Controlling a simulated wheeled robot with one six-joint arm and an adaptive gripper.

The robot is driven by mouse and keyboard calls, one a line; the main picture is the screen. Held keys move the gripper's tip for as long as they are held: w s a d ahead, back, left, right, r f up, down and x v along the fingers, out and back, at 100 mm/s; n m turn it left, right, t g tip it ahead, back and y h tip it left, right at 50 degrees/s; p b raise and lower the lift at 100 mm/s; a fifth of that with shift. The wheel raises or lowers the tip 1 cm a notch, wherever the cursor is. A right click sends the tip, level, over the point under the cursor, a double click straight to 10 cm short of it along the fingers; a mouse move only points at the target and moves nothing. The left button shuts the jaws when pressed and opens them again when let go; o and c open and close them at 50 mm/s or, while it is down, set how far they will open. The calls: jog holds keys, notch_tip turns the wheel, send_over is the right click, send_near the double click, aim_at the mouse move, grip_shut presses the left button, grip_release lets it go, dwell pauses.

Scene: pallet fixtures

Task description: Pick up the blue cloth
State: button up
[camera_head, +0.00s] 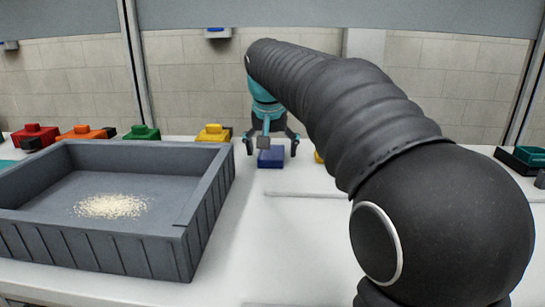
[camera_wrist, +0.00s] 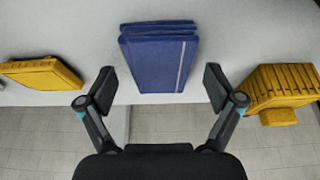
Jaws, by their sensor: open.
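The blue cloth (camera_head: 271,157) lies on the white table, a small folded stack with a pale stripe. In the wrist view the cloth (camera_wrist: 158,62) is centred ahead of the fingers, with its folded layers showing at the top. My gripper (camera_head: 270,142) is just above or behind the cloth in the head view. In the wrist view my gripper (camera_wrist: 160,88) has its two fingers spread wide, one on each side of the cloth's near end. They appear apart from it, and nothing is held.
A grey tray (camera_head: 208,199) with pale grains stands at the left. Yellow (camera_head: 213,133), green (camera_head: 142,132), orange (camera_head: 82,132) and red (camera_head: 36,135) fixtures line the back. Yellow pieces flank the cloth at left (camera_wrist: 42,73) and right (camera_wrist: 281,87). A dark bin (camera_head: 518,161) is at far right.

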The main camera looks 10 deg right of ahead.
jog(key=shift+f, duration=0.25)
dwell(0.5)
jog(key=shift+c, duration=0.3)
jog(key=c, duration=1.1)
